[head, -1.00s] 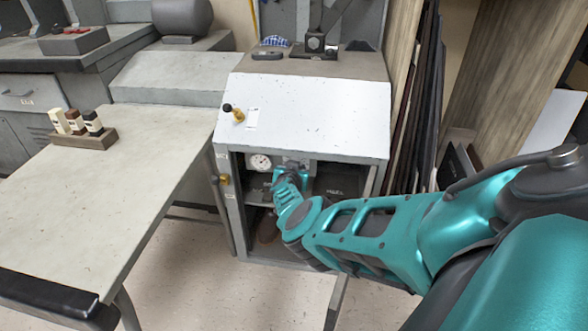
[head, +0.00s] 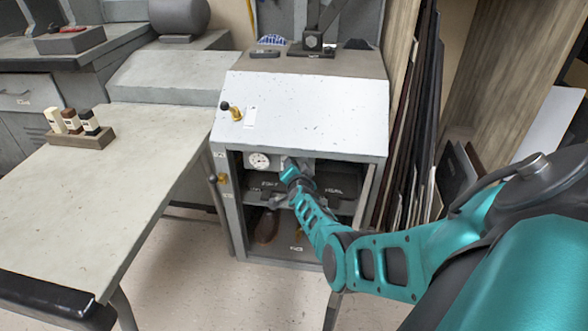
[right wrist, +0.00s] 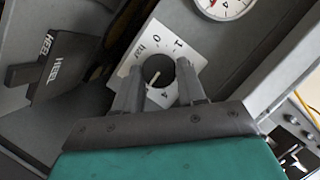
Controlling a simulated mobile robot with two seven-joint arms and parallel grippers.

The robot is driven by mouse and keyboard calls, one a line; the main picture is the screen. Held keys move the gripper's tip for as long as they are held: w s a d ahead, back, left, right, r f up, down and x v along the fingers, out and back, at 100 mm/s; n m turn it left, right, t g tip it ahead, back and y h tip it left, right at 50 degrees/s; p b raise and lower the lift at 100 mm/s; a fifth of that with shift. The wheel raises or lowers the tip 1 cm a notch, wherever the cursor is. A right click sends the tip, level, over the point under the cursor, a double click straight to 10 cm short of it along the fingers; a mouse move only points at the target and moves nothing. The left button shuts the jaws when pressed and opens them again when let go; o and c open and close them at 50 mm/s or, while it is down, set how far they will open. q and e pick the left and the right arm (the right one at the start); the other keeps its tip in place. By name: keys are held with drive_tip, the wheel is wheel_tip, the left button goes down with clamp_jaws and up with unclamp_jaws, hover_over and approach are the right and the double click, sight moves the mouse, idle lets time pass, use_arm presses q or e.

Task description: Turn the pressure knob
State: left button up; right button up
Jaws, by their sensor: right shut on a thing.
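The pressure knob (right wrist: 157,74) is a round black dial with a light line on it. It sits on a white plate (right wrist: 134,62) marked "bar", 0, 1 and 4. My right gripper (right wrist: 160,67) is shut on the knob, with one finger on each side of it. In the head view my right gripper (head: 290,173) reaches into the open front of the grey cabinet (head: 228,205) and hides the knob. A round white pressure gauge (head: 257,160) is left of the gripper, and part of it shows in the right wrist view (right wrist: 222,4). My left gripper is not in view.
Dark HEEL blocks (right wrist: 48,62) lie near the knob plate. A brown shoe (head: 266,226) stands on the cabinet's lower shelf. The cabinet's side walls are close to my arm. A worktable (head: 110,180) is at the left; boards (head: 408,130) lean at the right.

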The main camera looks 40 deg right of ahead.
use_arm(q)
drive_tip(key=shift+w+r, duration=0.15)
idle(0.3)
use_arm(e)
drive_tip(key=o, duration=1)
use_arm(q)
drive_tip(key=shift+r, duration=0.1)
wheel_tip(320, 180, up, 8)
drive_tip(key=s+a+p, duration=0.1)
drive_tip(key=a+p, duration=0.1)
drive_tip(key=p, duration=0.9)
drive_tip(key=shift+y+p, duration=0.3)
drive_tip(key=shift+p, duration=0.05)
use_arm(e)
drive_tip(key=shift+v, duration=6.45)
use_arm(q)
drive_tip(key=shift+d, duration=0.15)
use_arm(e)
drive_tip(key=shift+a+r, duration=0.1)
